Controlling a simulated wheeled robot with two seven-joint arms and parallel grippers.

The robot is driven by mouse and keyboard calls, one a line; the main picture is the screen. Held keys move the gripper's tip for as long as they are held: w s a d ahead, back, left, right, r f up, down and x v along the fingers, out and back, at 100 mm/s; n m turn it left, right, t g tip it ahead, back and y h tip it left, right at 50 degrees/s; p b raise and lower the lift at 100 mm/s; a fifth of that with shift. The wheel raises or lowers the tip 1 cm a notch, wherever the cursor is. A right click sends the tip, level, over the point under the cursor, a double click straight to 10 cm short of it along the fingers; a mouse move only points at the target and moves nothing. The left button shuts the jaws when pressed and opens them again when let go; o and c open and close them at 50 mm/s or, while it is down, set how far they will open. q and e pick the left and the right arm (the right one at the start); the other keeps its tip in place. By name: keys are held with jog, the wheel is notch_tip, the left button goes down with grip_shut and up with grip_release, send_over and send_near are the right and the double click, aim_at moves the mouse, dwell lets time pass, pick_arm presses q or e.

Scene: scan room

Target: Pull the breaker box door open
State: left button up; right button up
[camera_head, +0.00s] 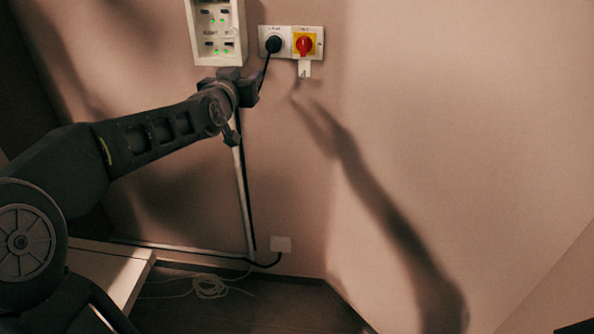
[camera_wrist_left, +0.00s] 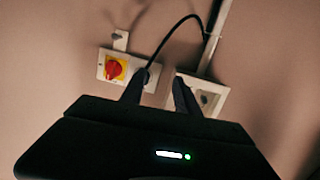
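A white breaker box (camera_head: 219,30) with switches and green lights is on the wall at the top of the head view, cut off by the upper edge. I cannot tell how its door stands. My left gripper (camera_head: 229,76) is at the box's lower edge; I cannot tell if it touches. In the left wrist view, the two fingers of my left gripper (camera_wrist_left: 160,78) are apart with nothing seen between them. The white box (camera_wrist_left: 213,101) shows there beyond the right finger, partly hidden by the gripper. My right gripper is not in view.
Right of the box is a white panel (camera_head: 319,47) with a red rotary switch (camera_head: 304,45) on yellow and a black plug (camera_head: 273,44). A black cable hangs from the plug, close to my left gripper. The wall farther right is bare.

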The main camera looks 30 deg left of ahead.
pick_arm(q)
jog(key=d+f+g+h, duration=0.1)
jog(key=d+f, duration=0.3)
jog(key=f, duration=0.4)
jog(key=d+f+g+h+p, duration=0.1)
jog(key=d+f+g, duration=0.1)
jog(key=d+f, duration=0.2)
jog(key=w+d+f+g+h+p, duration=0.1)
jog(key=d+f, duration=0.3)
jog(key=f, duration=0.7)
jog(key=shift+d+f+m+h, duration=0.15)
jog(key=shift+f+m+h, duration=0.15)
jog(key=shift+m+h, duration=0.1)
